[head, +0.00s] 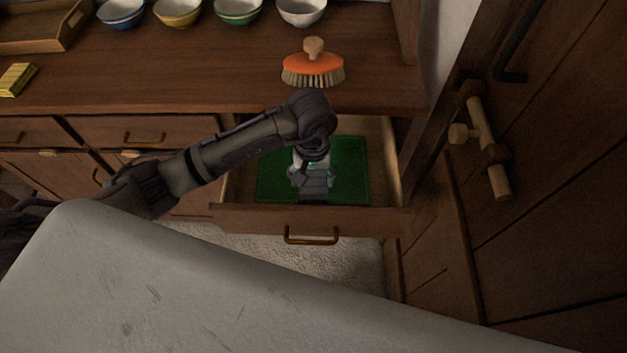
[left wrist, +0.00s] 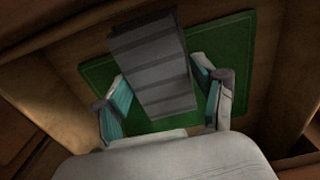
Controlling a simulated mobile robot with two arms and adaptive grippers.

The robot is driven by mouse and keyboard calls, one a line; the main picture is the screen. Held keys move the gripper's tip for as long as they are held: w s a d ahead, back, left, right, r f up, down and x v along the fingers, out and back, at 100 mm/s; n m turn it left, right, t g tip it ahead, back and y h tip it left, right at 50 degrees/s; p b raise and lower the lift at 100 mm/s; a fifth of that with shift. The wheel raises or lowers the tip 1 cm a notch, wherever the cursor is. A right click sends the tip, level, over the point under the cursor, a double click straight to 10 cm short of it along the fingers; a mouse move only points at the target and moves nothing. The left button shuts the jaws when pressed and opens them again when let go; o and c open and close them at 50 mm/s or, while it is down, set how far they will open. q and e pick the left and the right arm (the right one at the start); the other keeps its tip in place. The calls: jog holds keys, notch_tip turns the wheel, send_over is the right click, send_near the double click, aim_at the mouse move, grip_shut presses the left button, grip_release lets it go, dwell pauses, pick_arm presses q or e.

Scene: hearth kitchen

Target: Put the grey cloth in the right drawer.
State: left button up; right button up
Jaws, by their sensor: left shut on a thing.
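The right drawer (head: 350,219) is pulled open below the counter, with a green mat (head: 349,165) on its floor. My left arm reaches in from the left, and my left gripper (head: 312,178) is inside the drawer opening, pointing down. It is shut on the grey cloth (head: 314,187), a folded, striped piece. In the left wrist view the cloth (left wrist: 152,60) lies between the two fingers, over the green mat (left wrist: 244,50). Whether the cloth touches the mat I cannot tell. My right gripper is not in view.
An orange brush (head: 313,70) stands on the counter above the drawer. Several bowls (head: 238,10), a wooden tray (head: 40,30) and a yellow sponge (head: 17,79) are farther back and left. A wooden door with a peg handle (head: 487,150) is close on the right.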

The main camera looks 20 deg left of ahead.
aim_at(313, 180)
pick_arm(q)
notch_tip(313, 180, down, 3)
jog(key=shift+f, duration=0.15)
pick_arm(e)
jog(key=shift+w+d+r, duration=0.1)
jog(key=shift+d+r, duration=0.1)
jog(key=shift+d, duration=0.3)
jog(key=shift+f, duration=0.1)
pick_arm(q)
jog(key=shift+f+b, duration=0.6)
jog(key=shift+f, duration=0.05)
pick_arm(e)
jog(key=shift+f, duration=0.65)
pick_arm(q)
jog(key=o, duration=1.1)
jog(key=shift+r+p, duration=0.55)
jog(key=shift+p, duration=0.05)
notch_tip(313, 180, up, 12)
jog(key=shift+r+b, duration=0.1)
jog(key=shift+b, duration=0.55)
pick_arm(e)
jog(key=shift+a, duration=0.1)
